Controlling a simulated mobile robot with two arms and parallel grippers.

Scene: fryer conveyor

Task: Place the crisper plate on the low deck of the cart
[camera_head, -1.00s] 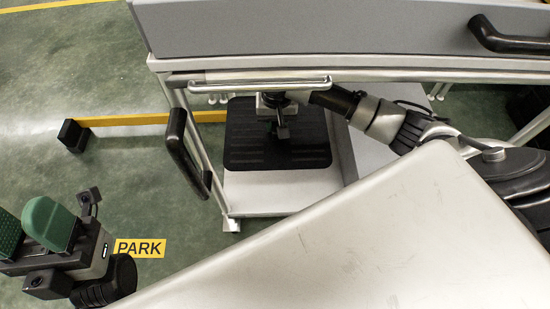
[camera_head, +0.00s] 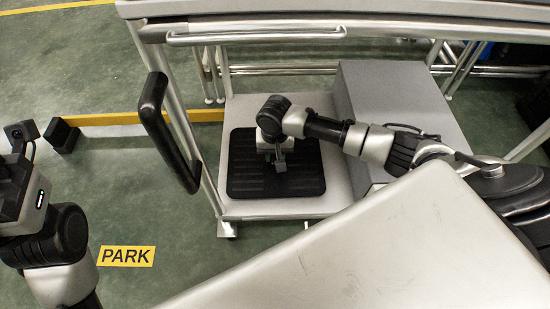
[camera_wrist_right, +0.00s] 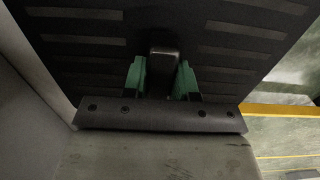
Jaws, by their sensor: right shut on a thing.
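The crisper plate (camera_head: 245,172) is a black slotted plate over the low deck (camera_head: 285,208) of the cart, left of the grey box. In the right wrist view, the plate (camera_wrist_right: 85,55) fills the upper part. My right gripper (camera_head: 280,160) is above its middle. The green fingers of the right gripper (camera_wrist_right: 163,78) are shut on its upright handle (camera_wrist_right: 164,60). The plate looks level and close to the deck; I cannot tell whether it touches. My left gripper shows only partly at the left edge, its fingers outside the picture.
A grey box (camera_head: 395,105) stands on the low deck at the right. A metal surface (camera_head: 390,250) covers the lower right. The yellow PARK label (camera_head: 126,256) lies on open green floor.

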